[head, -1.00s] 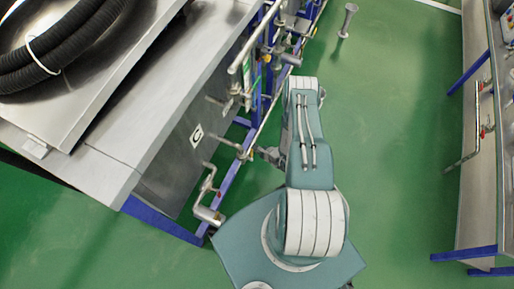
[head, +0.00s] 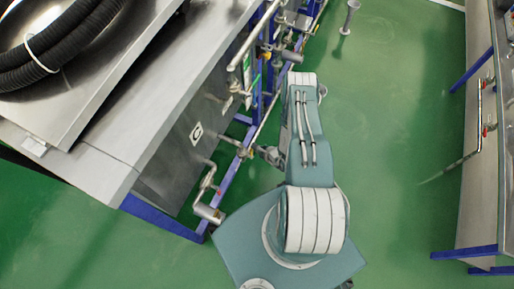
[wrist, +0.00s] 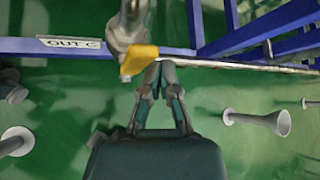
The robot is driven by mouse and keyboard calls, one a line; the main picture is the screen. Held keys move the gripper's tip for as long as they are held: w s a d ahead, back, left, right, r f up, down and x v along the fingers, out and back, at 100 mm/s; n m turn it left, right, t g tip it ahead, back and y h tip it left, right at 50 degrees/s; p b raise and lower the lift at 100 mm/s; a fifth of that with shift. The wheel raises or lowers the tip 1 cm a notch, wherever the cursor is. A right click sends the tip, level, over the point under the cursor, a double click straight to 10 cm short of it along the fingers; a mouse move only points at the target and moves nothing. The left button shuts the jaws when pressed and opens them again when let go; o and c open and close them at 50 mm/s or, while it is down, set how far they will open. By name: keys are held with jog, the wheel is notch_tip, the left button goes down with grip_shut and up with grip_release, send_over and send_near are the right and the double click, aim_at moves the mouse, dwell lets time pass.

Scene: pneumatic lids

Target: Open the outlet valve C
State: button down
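The outlet valve C shows in the wrist view as a yellow handle (wrist: 138,61) on a grey metal pipe fitting (wrist: 128,25). A white label reading "OUT C" (wrist: 68,43) is on the blue rail to its left. My gripper (wrist: 161,66) has its fingertips drawn together just right of the yellow handle, very close to it. I cannot tell whether they touch. Nothing shows between the fingers. In the head view my gripper (head: 268,155) is small beside the bench's lower pipework, near the valve (head: 245,152), and a panel marked C (head: 196,133) is to the left.
A blue frame rail (wrist: 30,47) and pipes run along the bench. The steel bench (head: 150,100) with a black hose (head: 60,50) stands left. Another bench (head: 482,170) stands at right. Green floor (head: 390,120) between them is mostly clear.

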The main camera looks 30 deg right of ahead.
jog(key=shift+s+a+f, duration=0.1)
jog(key=shift+s+a, duration=0.15)
jog(key=shift+a, duration=0.2)
jog(key=s+d, duration=0.3)
jog(key=s, duration=0.4)
jog(key=shift+d, duration=0.3)
